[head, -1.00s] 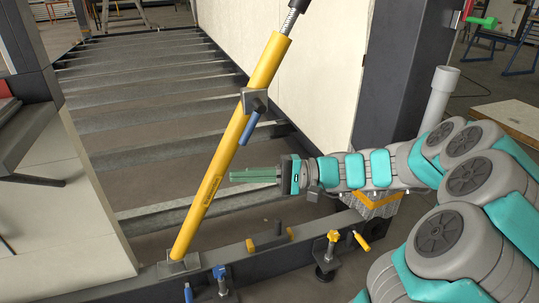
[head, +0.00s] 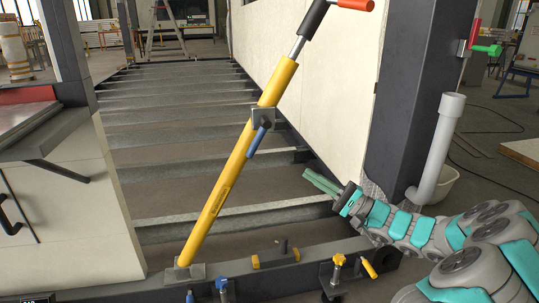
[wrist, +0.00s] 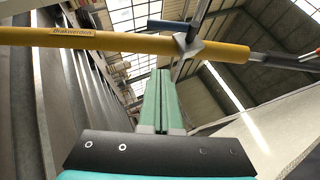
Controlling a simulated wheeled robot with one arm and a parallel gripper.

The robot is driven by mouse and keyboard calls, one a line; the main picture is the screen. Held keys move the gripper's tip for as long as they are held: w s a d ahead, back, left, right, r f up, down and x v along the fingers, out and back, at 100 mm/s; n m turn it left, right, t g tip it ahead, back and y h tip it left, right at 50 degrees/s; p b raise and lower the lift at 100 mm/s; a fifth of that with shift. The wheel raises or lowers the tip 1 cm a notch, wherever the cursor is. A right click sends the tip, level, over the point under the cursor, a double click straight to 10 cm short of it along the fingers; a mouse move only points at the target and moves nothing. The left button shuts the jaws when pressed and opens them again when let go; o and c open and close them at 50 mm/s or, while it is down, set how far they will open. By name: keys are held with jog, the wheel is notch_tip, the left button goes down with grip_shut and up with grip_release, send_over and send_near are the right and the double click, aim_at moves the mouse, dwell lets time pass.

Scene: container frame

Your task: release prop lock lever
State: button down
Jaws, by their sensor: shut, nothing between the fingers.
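A yellow prop (head: 240,165) leans up and to the right from its foot plate on the dark frame beam. Its grey lock collar (head: 263,117) carries a blue lever (head: 257,140) that points down and left in the head view. In the wrist view the prop (wrist: 120,41) crosses the top, with the collar (wrist: 187,46) and the blue lever (wrist: 168,25) pointing left. My gripper (head: 308,175) is right of the prop and below the lever, apart from both. Its green fingers (wrist: 160,90) are closed together and empty.
A dark post (head: 405,90) and a white pipe (head: 440,150) stand to the right. The front beam carries yellow-knobbed (head: 338,260) and blue-knobbed clamps (head: 221,283). A cream wall panel (head: 320,90) is behind the prop. Open floor joists lie left of my gripper.

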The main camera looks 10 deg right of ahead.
aim_at(256, 139)
jog(key=s+a+b+x, duration=0.1)
jog(key=s+x, duration=0.1)
jog(key=x, duration=1)
jog(key=shift+a+r, duration=0.5)
jog(key=shift+a, duration=0.05)
jog(key=shift+a+m, duration=0.2)
jog(key=shift+m, duration=0.1)
